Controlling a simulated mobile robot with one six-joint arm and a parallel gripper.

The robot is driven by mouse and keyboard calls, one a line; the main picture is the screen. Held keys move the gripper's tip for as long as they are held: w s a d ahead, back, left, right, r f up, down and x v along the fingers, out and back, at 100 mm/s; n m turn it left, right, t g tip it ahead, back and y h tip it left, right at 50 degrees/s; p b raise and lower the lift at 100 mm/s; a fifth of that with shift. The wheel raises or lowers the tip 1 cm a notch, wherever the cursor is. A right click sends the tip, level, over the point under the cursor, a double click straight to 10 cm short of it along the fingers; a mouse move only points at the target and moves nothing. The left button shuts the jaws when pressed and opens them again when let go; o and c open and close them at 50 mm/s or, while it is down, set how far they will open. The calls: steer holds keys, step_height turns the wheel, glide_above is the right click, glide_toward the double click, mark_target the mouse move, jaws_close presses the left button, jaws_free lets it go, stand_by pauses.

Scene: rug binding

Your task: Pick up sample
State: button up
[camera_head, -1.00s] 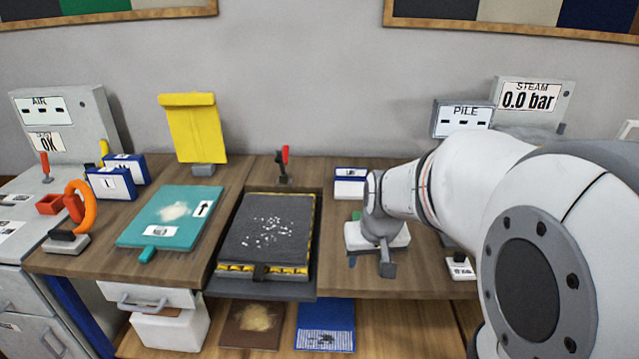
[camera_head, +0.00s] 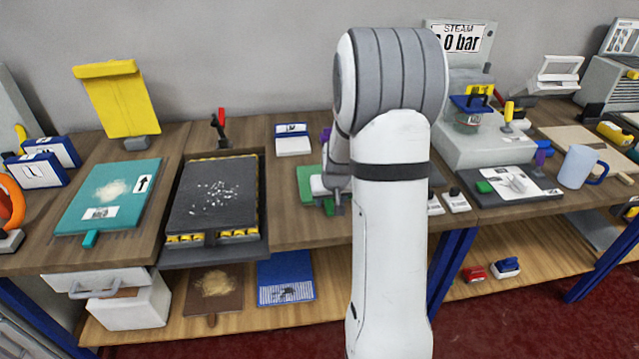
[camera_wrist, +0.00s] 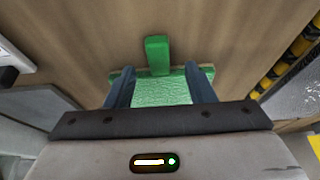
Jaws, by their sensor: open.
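A green textured sample piece (camera_wrist: 162,90) with a green tab (camera_wrist: 157,55) at its far side lies on the wooden bench in the wrist view. My gripper (camera_wrist: 160,82) is open, its two fingers spread over the piece, with no visible grip on it. The fingers hide parts of its sides, and my gripper's body hides its near end. In the head view, a green piece (camera_head: 309,183) shows beside my wrist, mostly covered by my arm. The height of the fingertips above the piece is hard to tell.
Left of the green piece stands a dark press-like tray (camera_head: 213,195) with yellow-black edging. A teal board (camera_head: 110,195) lies farther left. A small blue-and-white box (camera_head: 292,139) stands behind. To the right are the steam unit (camera_head: 484,145) and a mug (camera_head: 579,166).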

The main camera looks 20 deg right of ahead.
steer(key=shift+x, duration=1.25)
steer(key=shift+c, duration=0.2)
jaws_close()
